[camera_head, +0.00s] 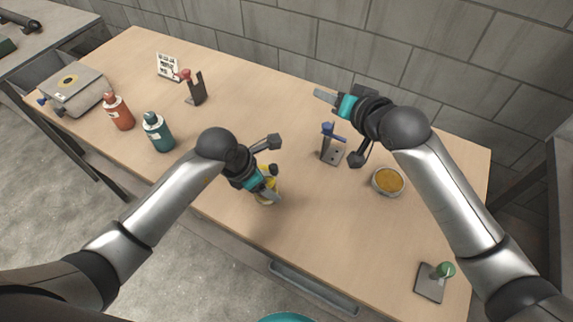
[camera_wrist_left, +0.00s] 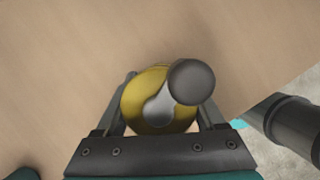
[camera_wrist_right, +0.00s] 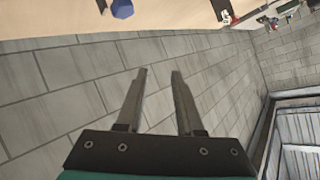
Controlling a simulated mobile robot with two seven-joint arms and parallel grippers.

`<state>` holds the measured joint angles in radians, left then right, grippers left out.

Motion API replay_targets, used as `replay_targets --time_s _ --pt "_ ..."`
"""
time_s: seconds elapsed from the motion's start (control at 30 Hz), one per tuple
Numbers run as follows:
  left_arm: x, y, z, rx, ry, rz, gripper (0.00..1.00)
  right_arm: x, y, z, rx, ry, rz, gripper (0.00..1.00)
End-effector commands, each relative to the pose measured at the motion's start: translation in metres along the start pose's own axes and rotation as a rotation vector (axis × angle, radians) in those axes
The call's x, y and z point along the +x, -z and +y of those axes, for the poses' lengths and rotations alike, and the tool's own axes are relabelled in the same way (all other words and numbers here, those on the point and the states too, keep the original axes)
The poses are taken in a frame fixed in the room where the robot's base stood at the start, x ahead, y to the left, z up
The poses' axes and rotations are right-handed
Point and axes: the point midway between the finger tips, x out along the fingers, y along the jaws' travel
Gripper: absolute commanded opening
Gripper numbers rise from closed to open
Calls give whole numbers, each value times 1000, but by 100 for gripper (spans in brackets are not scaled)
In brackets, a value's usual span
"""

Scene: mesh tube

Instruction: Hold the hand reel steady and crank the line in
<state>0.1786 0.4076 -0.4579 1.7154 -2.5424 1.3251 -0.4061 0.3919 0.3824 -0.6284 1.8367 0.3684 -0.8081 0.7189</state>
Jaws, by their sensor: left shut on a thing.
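The hand reel has a yellow round body (camera_wrist_left: 137,103), a grey crank arm (camera_wrist_left: 160,105) and a dark round knob (camera_wrist_left: 191,81). My left gripper (camera_wrist_left: 165,118) is shut on it, with a finger on each side of the yellow body. In the head view the reel (camera_head: 263,201) is at the table's front middle, partly hidden by my left gripper (camera_head: 268,190). The line cannot be made out. My right gripper (camera_head: 325,96) is over the back of the table, away from the reel. Its fingers (camera_wrist_right: 158,73) are apart with nothing between them.
A blue-topped stand (camera_head: 331,150) and a bowl of yellow-brown contents (camera_head: 388,181) stand right of the reel. A green-knobbed plate (camera_head: 430,283) is at front right. Red (camera_head: 119,112) and teal (camera_head: 158,134) bottles stand left. The table (camera_head: 300,225) around the reel is clear.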

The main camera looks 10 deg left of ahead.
Motion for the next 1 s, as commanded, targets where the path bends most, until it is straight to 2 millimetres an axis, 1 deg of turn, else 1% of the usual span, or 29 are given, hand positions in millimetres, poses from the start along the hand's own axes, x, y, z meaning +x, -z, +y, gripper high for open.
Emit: replay_targets --time_s 0.03,0.2,0.3,0.47,0.63,0.77,0.87,1.0 --pt "1 2 0 -1 -1 6 8 7 4 3 -16 9 37 36" --pt "1 3 0 -1 -1 7 8 24 18 4 -91 66 168 36" --pt "1 3 0 -1 -1 7 8 30 23 2 -144 110 235 36" --pt "1 3 0 -1 -1 7 8 36 25 -3 -241 201 324 36" --pt "1 3 0 -1 -1 7 8 38 16 -10 -352 320 386 36" --pt "1 3 0 -1 0 7 8 35 2 -16 -439 427 410 36" --pt "1 3 0 -1 0 8 8 30 -12 -20 -503 519 414 36" --pt "1 3 0 -1 0 8 8 20 -37 -21 -586 656 396 36"
